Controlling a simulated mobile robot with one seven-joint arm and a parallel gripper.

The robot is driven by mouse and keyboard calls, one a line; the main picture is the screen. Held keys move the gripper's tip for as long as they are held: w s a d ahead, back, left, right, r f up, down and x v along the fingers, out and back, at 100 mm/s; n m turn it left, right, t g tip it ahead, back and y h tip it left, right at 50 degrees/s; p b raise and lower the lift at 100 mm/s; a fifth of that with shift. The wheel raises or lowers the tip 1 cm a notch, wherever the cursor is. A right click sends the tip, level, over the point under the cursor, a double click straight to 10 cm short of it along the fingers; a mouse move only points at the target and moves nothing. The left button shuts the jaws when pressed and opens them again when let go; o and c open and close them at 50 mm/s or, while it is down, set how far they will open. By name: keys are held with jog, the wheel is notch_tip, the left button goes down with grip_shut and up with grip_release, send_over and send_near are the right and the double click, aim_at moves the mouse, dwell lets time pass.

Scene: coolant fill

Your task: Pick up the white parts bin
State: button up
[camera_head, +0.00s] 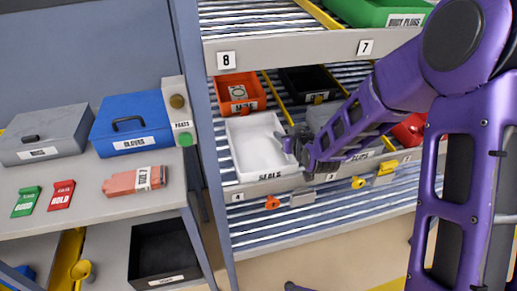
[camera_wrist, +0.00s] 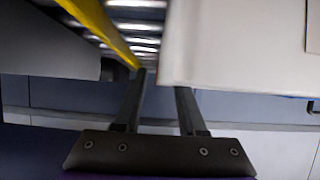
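The white parts bin (camera_head: 262,150) sits in the left lane of the rack's lower shelf, empty, above the label "SEALS". My gripper (camera_head: 293,146) is at the bin's right wall in the head view. In the wrist view the white bin (camera_wrist: 240,45) fills the upper right. My gripper (camera_wrist: 160,82) shows two dark fingers spread apart, with the bin's edge reaching into the space between them. The right fingertip is hidden behind the bin. I cannot tell whether either finger touches the wall.
An orange bin (camera_head: 240,94) stands behind the white bin, and a black bin (camera_head: 304,84) behind to the right. A grey bin (camera_head: 325,115) is close to my gripper's right. The upper shelf (camera_head: 300,47) hangs above. A rack post (camera_head: 196,100) stands left.

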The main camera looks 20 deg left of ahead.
grip_shut()
dwell(1.3)
